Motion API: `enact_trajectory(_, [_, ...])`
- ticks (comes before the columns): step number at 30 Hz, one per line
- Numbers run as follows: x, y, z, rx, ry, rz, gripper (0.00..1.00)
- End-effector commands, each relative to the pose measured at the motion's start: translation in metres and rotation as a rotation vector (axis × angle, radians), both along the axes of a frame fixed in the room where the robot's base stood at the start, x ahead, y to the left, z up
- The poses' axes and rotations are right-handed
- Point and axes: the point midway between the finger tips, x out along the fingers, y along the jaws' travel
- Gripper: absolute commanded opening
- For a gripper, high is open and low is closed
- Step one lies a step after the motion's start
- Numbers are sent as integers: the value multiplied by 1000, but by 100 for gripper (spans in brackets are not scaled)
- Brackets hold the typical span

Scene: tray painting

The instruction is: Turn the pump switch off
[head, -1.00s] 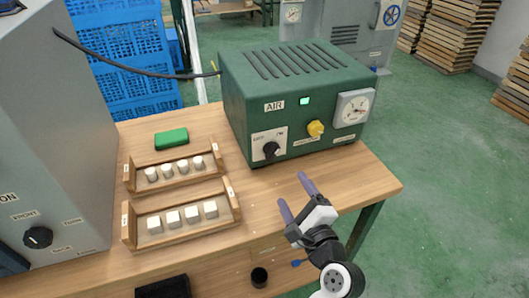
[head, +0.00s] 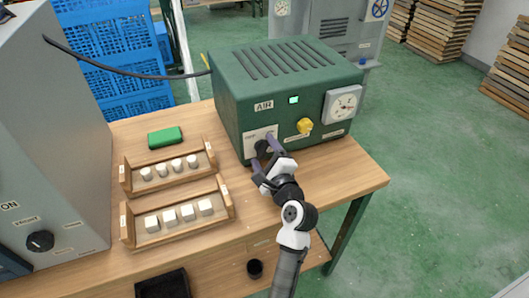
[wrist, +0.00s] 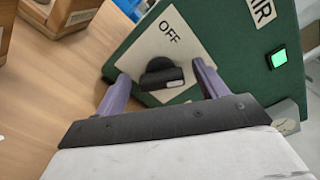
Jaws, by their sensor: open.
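The green pump box (head: 290,85), labelled AIR, stands on the wooden table. Its pump switch is a black rotary knob (wrist: 161,74) on a white plate (wrist: 180,45) marked OFF; in the head view the knob (head: 262,148) is partly covered by my gripper. My gripper (head: 264,155) is open at the box's front, and in the wrist view its purple fingers (wrist: 160,88) stand one on each side of the knob. I cannot tell whether they touch it. The green indicator light (wrist: 280,58) is lit; it also shows in the head view (head: 293,100).
Two wooden trays hold white cylinders (head: 178,165) and white cubes (head: 187,213) left of my gripper. A green block (head: 165,138) lies behind them. A grey cabinet (head: 50,140) stands at left.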

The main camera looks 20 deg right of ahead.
Motion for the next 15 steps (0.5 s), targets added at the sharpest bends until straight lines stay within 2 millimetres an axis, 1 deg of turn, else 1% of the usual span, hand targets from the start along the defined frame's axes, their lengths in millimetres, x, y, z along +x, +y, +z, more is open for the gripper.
enact_trajectory(5, [0,0,0,0,0,0,72])
enact_trajectory(15, [0,0,0,0,-1,0,27])
